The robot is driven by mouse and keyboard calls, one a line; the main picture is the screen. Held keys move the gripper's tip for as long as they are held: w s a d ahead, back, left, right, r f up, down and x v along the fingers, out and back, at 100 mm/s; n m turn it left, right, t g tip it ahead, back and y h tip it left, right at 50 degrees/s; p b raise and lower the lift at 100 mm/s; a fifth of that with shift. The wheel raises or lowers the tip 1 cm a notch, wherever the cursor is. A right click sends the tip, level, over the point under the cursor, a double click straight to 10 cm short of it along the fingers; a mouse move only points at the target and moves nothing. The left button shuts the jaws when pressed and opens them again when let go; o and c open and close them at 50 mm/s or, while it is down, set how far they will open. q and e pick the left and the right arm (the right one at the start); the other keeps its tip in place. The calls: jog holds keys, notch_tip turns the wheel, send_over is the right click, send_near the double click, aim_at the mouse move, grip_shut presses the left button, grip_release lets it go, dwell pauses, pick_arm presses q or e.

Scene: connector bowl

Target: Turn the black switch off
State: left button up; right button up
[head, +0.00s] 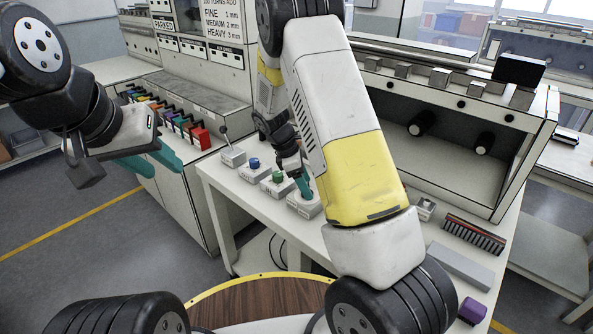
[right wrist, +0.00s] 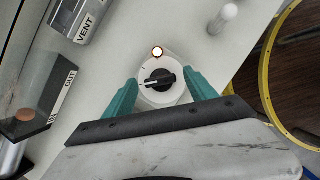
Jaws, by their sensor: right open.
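The black switch (right wrist: 160,79) is a rotary knob on a round white dial, seen in the right wrist view. My right gripper (right wrist: 162,90) is open, with one teal finger on each side of the dial; I cannot tell if either touches the knob. In the head view my right gripper (head: 303,183) is over a grey switch box (head: 305,207), and the knob is hidden there. My left gripper (head: 158,160) hangs in the air at the left, away from the table; its opening is unclear.
A box with a blue knob (head: 255,163), one with a green knob (head: 278,177) and a lever box (head: 232,157) stand in a row to the left. A dark rack (head: 473,234), a grey bar (head: 461,266) and a purple block (head: 472,310) lie at the right.

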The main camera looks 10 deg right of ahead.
jog(key=shift+c, duration=0.3)
jog(key=c, duration=1.3)
jog(key=shift+m, duration=0.4)
jog(key=m, duration=0.1)
jog(key=m+g, duration=0.1)
jog(key=m, duration=0.1)
jog(key=shift+w+d+m+g+y, duration=0.15)
jog(key=shift+m+g+y, duration=0.15)
jog(key=shift+y, duration=0.1)
jog(key=shift+w+m+g+y, duration=0.1)
jog(key=shift+m+g+y, duration=0.45)
jog(key=shift+m, duration=1.65)
jog(key=o, duration=1.4)
jog(key=shift+c, duration=0.2)
